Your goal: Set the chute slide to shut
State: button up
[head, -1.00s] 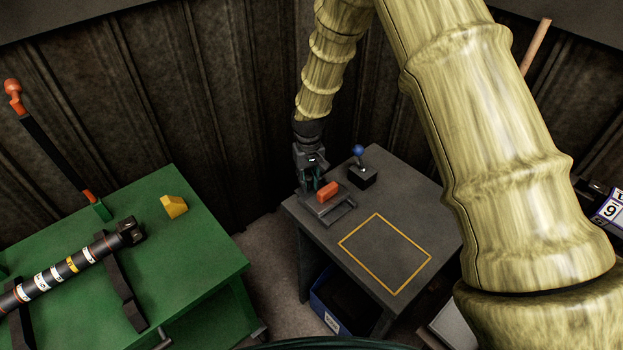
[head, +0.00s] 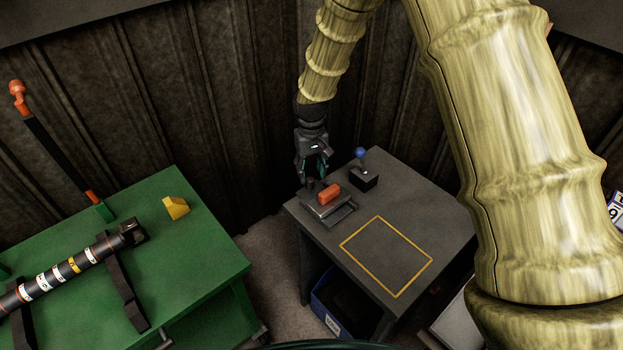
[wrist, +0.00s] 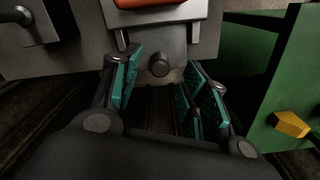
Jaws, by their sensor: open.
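The slide fixture is a grey metal plate (head: 335,213) with an orange block (head: 329,193) on top, at the left corner of the dark table. In the wrist view the pale grey plate (wrist: 140,40) shows at the top centre, with a round dark knob (wrist: 159,65) on its near side and the orange block (wrist: 150,3) cut by the top edge. My gripper (head: 317,178) is just behind the fixture in the head view. It is open and empty; its teal-padded fingers (wrist: 167,88) stand either side of the knob's line, apart from it. I cannot tell the slide's setting.
A blue-ball lever (head: 361,154) on a black base stands close right of my gripper. A yellow outlined square (head: 386,257) on the table is empty. A green bench (head: 200,260) at left holds a dark shaft (head: 70,266) and a yellow block (head: 175,208). The dark wall is close behind.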

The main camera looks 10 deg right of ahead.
notch_tip(320, 180, up, 7)
jog(key=shift+f, duration=0.2)
jog(key=shift+s, duration=0.1)
dwell(0.5)
